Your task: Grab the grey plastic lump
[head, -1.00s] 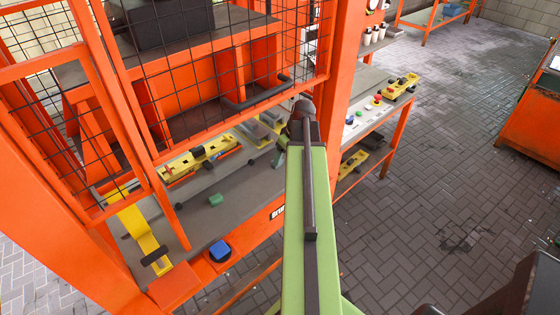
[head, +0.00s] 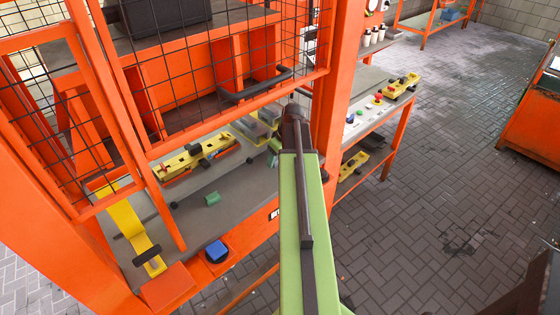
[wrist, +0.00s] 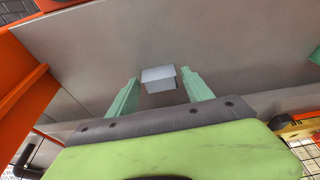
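The grey plastic lump (wrist: 158,74) shows in the wrist view as a small pale block on a grey surface. My gripper (wrist: 161,74) has two pale green fingers, spread apart on either side of the lump. The lump lies between the fingertips, with gaps visible on both sides. The fingers are open and hold nothing. In the head view my arm hides most of the gripper; a bit of green finger (head: 273,145) shows beside it. I cannot make out the lump in that view.
Orange posts and wire mesh (head: 180,90) frame the grey bench (head: 185,225).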

